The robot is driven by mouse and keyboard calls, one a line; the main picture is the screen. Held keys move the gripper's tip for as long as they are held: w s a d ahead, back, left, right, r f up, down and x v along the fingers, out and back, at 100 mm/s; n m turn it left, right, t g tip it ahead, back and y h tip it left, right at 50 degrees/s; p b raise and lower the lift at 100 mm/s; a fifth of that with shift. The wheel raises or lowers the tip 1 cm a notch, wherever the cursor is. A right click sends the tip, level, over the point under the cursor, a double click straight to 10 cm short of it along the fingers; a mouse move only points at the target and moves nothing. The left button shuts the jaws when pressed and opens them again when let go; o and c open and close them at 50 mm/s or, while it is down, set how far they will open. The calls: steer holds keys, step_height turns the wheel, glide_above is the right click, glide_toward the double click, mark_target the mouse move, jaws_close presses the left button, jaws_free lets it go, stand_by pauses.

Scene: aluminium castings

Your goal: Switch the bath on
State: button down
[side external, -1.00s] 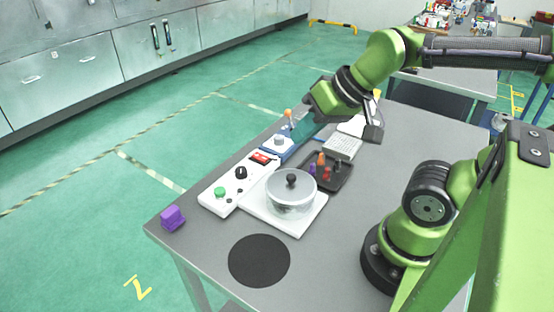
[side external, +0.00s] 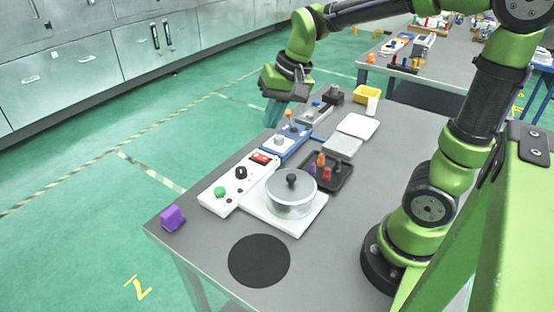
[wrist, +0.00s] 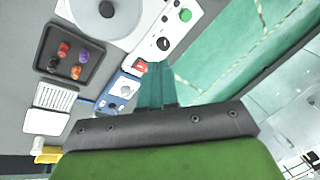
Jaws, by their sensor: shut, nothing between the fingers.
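The bath is a steel pot with a clear lid and black knob (side external: 291,190) on a white base plate (side external: 301,226). It shows at the top left in the wrist view (wrist: 92,18). A white control panel (side external: 213,203) lies along its left side. The panel carries a green button (side external: 219,192), a black dial (side external: 241,172) and a red rocker switch (side external: 264,158). The rocker shows just left of my fingertips in the wrist view (wrist: 140,66); its position cannot be read. My gripper (side external: 269,122) is shut and empty, raised near the table's far left edge, touching nothing visible.
A dark tray (side external: 343,181) holds several coloured pegs. A purple block (side external: 172,218) and black disc (side external: 259,260) lie at the front. A yellow bin (side external: 366,95) stands at the back.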

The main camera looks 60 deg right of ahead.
mark_target(257, 154)
steer(key=w+d+f+m+g+h, duration=0.1)
steer(key=w+d+f+m+g, duration=0.2)
steer(key=w+d+m, duration=0.5)
steer(key=w+m, duration=0.2)
steer(key=w, duration=0.1)
steer(key=shift+w+d+f+g+h, duration=0.15)
steer(key=shift+w+f+g+h, duration=0.05)
steer(key=shift+w+g+h, duration=0.1)
steer(key=shift+f, duration=0.1)
step_height(257, 154, down, 14)
steer(key=shift+r, duration=0.1)
steer(key=shift+f, duration=0.25)
stand_by(0.4)
